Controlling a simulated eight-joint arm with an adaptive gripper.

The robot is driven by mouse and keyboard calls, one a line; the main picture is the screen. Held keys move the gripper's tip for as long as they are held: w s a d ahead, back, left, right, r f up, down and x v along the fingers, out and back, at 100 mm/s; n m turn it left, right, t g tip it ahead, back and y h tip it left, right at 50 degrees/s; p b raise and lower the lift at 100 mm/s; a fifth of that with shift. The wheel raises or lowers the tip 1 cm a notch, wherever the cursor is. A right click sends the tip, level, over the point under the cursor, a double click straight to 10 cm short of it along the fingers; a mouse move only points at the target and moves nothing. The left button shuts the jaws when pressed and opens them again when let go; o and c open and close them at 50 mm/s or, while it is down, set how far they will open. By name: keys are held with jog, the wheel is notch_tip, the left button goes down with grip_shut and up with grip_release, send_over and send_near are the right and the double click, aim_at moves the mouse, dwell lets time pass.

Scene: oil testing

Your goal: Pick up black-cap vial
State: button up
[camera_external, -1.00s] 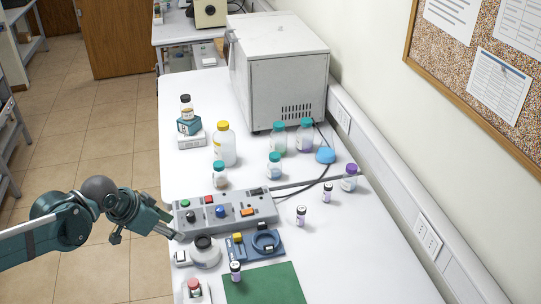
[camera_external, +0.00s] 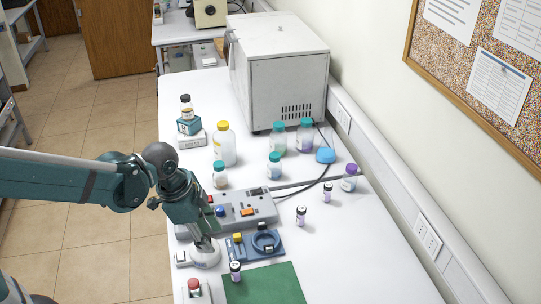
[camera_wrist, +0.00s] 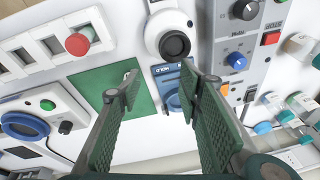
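A small vial with a dark cap (camera_external: 235,271) stands upright at the back left corner of the green mat (camera_external: 272,285). Two similar dark-capped vials stand further right, a near one (camera_external: 300,218) and a farther one (camera_external: 327,194). I cannot tell their exact cap colours. My gripper (camera_external: 205,247) is left of the mat vial, over a white round jar. In the wrist view my gripper (camera_wrist: 160,84) is open and empty. Its left finger covers part of the mat, and a vial there is not clear.
The white jar (camera_external: 207,259) sits under my gripper; its black lid shows in the wrist view (camera_wrist: 175,44). A blue fixture (camera_external: 238,248), a grey control box (camera_external: 258,211) and a red-button box (camera_external: 194,290) stand close by.

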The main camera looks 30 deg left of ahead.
aim_at(235, 258)
jog(key=shift+s+d+f+m+g+p, duration=0.15)
jog(key=shift+d+m+g+p, duration=0.25)
jog(key=shift+d+m+p, duration=0.8)
jog(key=shift+s+d+f+m+g+p, duration=0.1)
jog(key=shift+d+f+m+g+p, duration=0.25)
jog(key=shift+d+m+p, duration=0.85)
jog(key=shift+s+d+f+m+g+p, duration=0.1)
jog(key=shift+d+m+g+p, duration=0.4)
jog(key=shift+d+m, duration=0.75)
jog(key=shift+d+f+n, duration=0.15)
jog(key=shift+d+n, duration=0.2)
jog(key=shift+d+f, duration=0.15)
jog(key=shift+f, duration=1)
jog(key=shift+f, duration=0.1)
jog(key=shift+s+d+f+b, duration=0.1)
jog(key=shift+d+f+b, duration=0.15)
jog(key=shift+f, duration=1)
jog(key=shift+d+f+b, duration=0.1)
jog(key=shift+f+b, duration=0.2)
jog(key=shift+f, duration=0.9)
jog(key=c, duration=0.9)
